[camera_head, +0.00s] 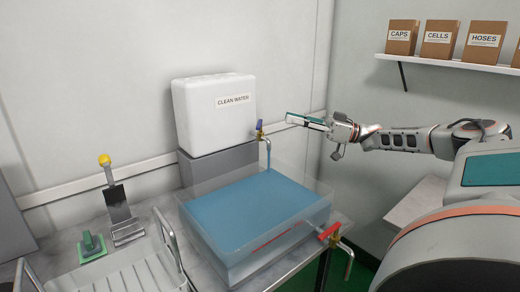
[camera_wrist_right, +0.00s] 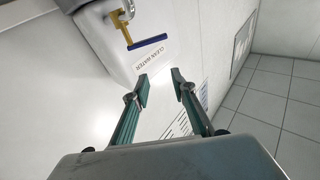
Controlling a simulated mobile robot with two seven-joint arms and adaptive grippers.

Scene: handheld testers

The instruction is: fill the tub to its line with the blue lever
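The clear tub (camera_head: 322,192) stands on the counter and holds blue water (camera_head: 255,205). A red line (camera_head: 285,237) runs along its front wall, close to the water's front edge; I cannot tell the exact gap. The blue lever (camera_head: 260,124) sits on a brass tap at the side of the white clean water tank (camera_head: 215,112), with a spout bending down over the tub. It also shows in the right wrist view (camera_wrist_right: 147,42). My right gripper (camera_head: 290,118) is open and empty (camera_wrist_right: 163,86), to the right of the lever and apart from it. My left gripper is out of view.
A red lever (camera_head: 329,230) sits on a drain tap at the tub's front right. A shelf (camera_head: 450,66) with labelled boxes hangs at upper right.

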